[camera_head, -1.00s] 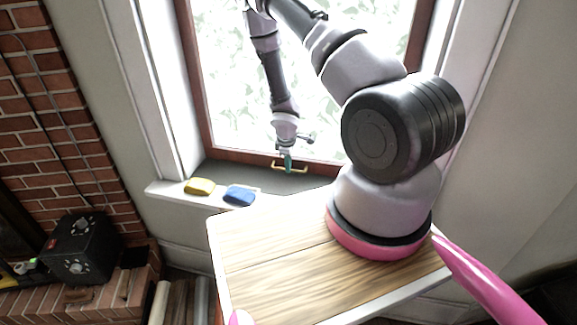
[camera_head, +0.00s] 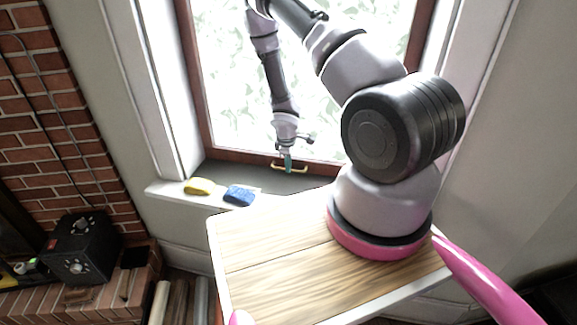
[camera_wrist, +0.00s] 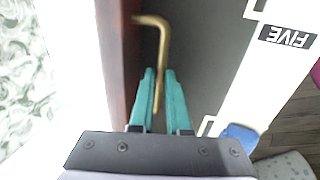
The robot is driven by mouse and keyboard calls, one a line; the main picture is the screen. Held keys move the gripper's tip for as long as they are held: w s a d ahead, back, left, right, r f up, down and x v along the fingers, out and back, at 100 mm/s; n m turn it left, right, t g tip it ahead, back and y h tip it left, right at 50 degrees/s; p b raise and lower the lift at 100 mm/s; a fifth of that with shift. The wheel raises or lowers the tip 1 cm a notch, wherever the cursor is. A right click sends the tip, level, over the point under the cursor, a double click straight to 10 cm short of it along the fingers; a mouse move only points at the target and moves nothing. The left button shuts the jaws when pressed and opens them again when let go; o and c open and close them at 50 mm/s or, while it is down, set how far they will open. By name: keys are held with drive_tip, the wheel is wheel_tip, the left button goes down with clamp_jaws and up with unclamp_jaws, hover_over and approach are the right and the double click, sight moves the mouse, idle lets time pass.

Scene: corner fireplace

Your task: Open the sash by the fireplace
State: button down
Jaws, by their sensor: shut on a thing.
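The sash (camera_head: 240,159) is a red-brown wooden window frame with bright patterned glass, set in a white surround. A brass handle (camera_head: 303,169) is fixed on its bottom rail. My gripper (camera_head: 288,168) is at this handle. In the wrist view the brass handle (camera_wrist: 158,48) runs down between the teal fingers of my gripper (camera_wrist: 160,75), which are shut on it. The sash's red-brown rail (camera_wrist: 118,60) is just left of the fingers. The sash looks closed in its frame. The fingers hide part of the handle.
A yellow sponge (camera_head: 197,187) and a blue sponge (camera_head: 239,195) lie on the white sill (camera_head: 166,189) left of my gripper. A black box with knobs (camera_head: 82,248) stands on the brick hearth at left. The dark sill surface before the sash is clear.

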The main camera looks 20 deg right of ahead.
wheel_tip(320, 180, up, 29)
drive_tip(key=shift+f, duration=0.2)
idle(0.3)
drive_tip(key=c, duration=0.9)
unclamp_jaws()
drive_tip(key=r, duration=0.3)
drive_tip(key=s+r, duration=0.1)
drive_tip(key=r, duration=0.3)
drive_tip(key=a+r, duration=0.1)
drive_tip(key=r, duration=0.2)
drive_tip(key=shift+s+r, duration=0.3)
